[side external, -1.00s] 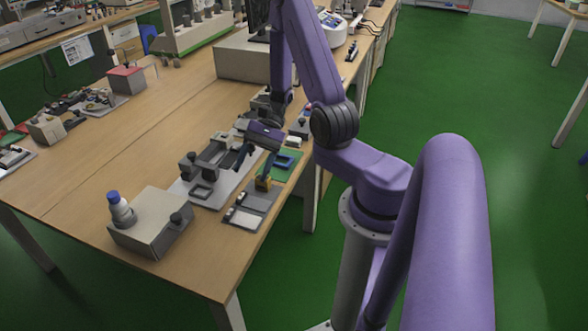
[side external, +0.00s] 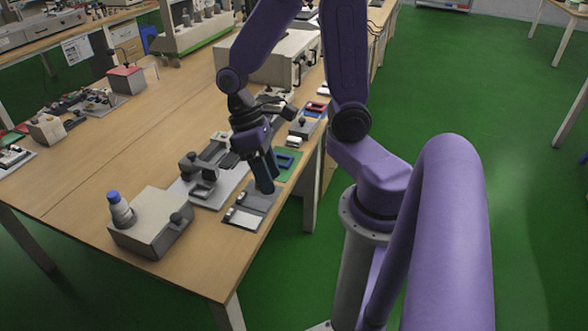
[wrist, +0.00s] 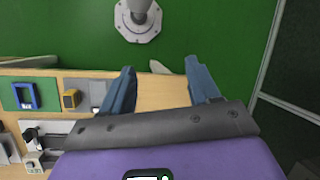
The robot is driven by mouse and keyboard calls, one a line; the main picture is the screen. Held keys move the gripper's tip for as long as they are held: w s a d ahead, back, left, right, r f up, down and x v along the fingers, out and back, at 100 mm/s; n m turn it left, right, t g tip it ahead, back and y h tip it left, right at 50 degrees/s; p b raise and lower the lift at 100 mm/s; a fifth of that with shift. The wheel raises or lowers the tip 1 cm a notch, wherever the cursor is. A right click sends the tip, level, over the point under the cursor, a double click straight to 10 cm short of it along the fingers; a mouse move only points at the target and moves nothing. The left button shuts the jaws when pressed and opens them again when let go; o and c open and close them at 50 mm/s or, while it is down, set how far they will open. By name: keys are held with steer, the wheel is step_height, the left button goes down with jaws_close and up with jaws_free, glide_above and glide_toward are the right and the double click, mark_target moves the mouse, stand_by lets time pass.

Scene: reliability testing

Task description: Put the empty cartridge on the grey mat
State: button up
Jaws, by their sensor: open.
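My gripper (side external: 265,188) points down over the bench's front edge, its blue fingers apart and empty; in the wrist view its tips (wrist: 159,66) have only wood and floor between them. A small yellow block with a dark face (wrist: 70,98) stands on the grey mat (side external: 250,205), to the left of my fingers in the wrist view. In the side view my fingers hide it. A blue open frame (side external: 286,160) lies on the green mat (side external: 297,155); it also shows in the wrist view (wrist: 25,95). I cannot tell which one is the empty cartridge.
A white pad (side external: 243,218) lies at the grey mat's near end. A grey plate with fixtures (side external: 205,190) is beside the mats.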

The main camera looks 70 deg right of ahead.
steer(key=s+a+r+n+t+h, duration=0.1)
steer(key=s+a+r+n+t, duration=0.2)
steer(key=n, duration=0.6)
steer(key=s+r+t, duration=0.1)
steer(key=s+r, duration=0.1)
steer(key=s, duration=0.1)
steer(key=shift+s, duration=0.4)
stand_by(0.6)
